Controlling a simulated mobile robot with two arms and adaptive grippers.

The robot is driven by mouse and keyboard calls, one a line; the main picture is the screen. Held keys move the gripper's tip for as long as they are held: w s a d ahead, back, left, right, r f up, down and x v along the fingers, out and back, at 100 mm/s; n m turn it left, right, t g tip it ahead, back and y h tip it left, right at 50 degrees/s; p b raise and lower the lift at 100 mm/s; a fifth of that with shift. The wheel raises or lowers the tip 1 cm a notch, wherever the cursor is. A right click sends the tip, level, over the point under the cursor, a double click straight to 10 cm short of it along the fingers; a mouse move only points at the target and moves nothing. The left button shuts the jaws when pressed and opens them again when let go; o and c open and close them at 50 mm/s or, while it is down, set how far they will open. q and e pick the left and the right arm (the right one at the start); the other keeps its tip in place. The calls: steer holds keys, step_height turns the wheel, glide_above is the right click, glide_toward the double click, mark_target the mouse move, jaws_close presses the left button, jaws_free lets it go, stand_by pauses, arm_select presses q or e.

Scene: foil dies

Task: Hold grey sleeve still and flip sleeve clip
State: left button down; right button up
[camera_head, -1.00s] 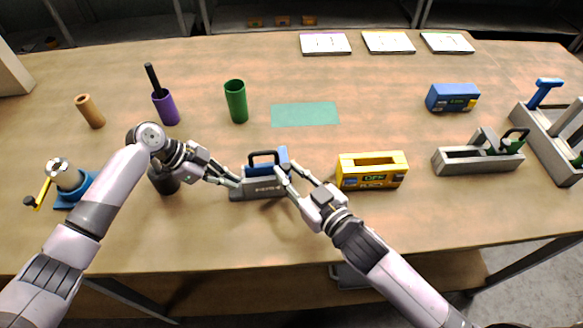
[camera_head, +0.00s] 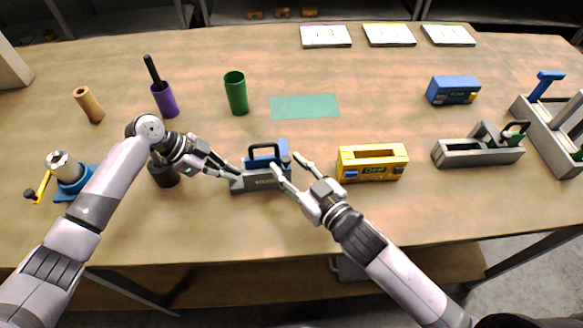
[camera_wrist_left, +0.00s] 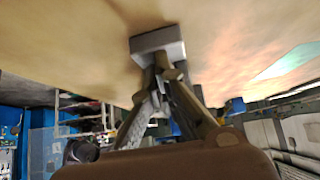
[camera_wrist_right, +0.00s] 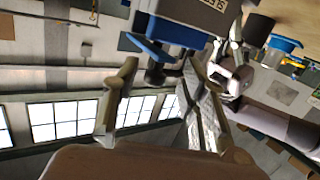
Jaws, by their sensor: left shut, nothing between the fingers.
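The grey sleeve (camera_head: 262,184) sits near the front middle of the table in the head view. A blue part with a dark upright loop (camera_head: 283,149) stands in or behind it; I cannot tell which piece is the clip. My left gripper (camera_head: 236,174) is shut and empty, its tips at the sleeve's left end. In the left wrist view the tips meet just below the sleeve's grey end (camera_wrist_left: 157,42). My right gripper (camera_head: 292,169) is open at the sleeve's right end, with nothing between its fingers. The right wrist view shows the blue part (camera_wrist_right: 160,40) beyond the spread fingers.
A yellow block (camera_head: 372,174) stands right of the right gripper. Another grey holder (camera_head: 463,156) and a blue block (camera_head: 453,90) are further right. A dark cup (camera_head: 163,172) is beside my left wrist. A green mat (camera_head: 305,107) lies bare behind the sleeve.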

arm_select(q)
steer(key=shift+s+a+f, duration=0.1)
steer(key=shift+s+f, duration=0.05)
steer(key=shift+f, duration=0.1)
arm_select(e)
steer(key=v, duration=1.2)
arm_select(q)
steer(key=shift+r, duration=0.15)
arm_select(e)
steer(key=shift+d, duration=0.1)
